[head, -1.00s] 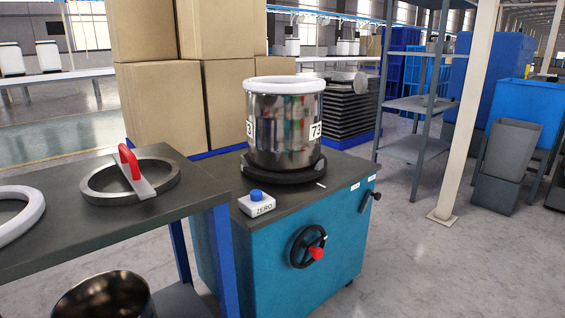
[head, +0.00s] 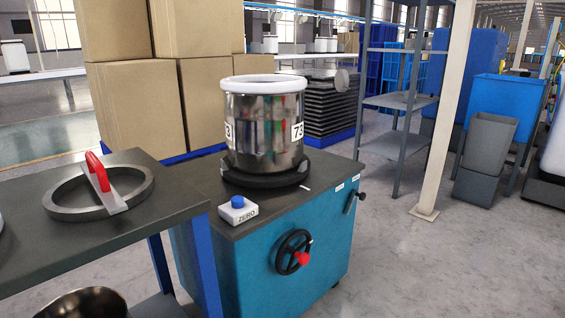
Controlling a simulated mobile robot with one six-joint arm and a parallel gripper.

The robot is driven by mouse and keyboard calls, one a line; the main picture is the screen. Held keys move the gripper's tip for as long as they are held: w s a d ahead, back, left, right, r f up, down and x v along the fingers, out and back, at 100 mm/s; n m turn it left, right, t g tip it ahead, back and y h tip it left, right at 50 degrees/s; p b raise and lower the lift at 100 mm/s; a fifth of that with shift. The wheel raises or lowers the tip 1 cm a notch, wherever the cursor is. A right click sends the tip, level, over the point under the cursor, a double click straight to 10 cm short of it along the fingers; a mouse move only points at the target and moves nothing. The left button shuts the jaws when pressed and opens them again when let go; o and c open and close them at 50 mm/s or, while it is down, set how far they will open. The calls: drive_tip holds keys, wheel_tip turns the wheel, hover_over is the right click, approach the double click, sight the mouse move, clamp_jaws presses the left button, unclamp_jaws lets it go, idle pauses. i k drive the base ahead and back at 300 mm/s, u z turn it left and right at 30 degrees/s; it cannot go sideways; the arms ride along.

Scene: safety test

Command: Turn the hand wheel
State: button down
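The hand wheel (head: 294,252) is a black spoked wheel with a red knob (head: 303,259) at its lower right. It is mounted on the front of a blue cabinet (head: 255,285) with a dark top, right of the picture's middle. A shiny metal drum (head: 262,130) with a white rim and a 73 label stands on a black round base (head: 266,177) on the cabinet. A small black lever (head: 353,202) sticks out at the cabinet's right side. My gripper is not in view.
A white ZERO box with a blue button (head: 238,208) sits on the cabinet top. A dark table (head: 60,245) with a grey ring and red handle (head: 98,185) stands at left. Boxes (head: 130,90) stack behind. A pale post (head: 447,120) stands at right. Floor right of the cabinet is clear.

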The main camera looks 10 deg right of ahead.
sight(304, 259)
drive_tip(key=u, duration=0.95)
drive_tip(key=k, duration=0.15)
drive_tip(key=z, duration=2.55)
drive_tip(key=i, duration=1.65)
drive_tip(key=u, duration=0.85)
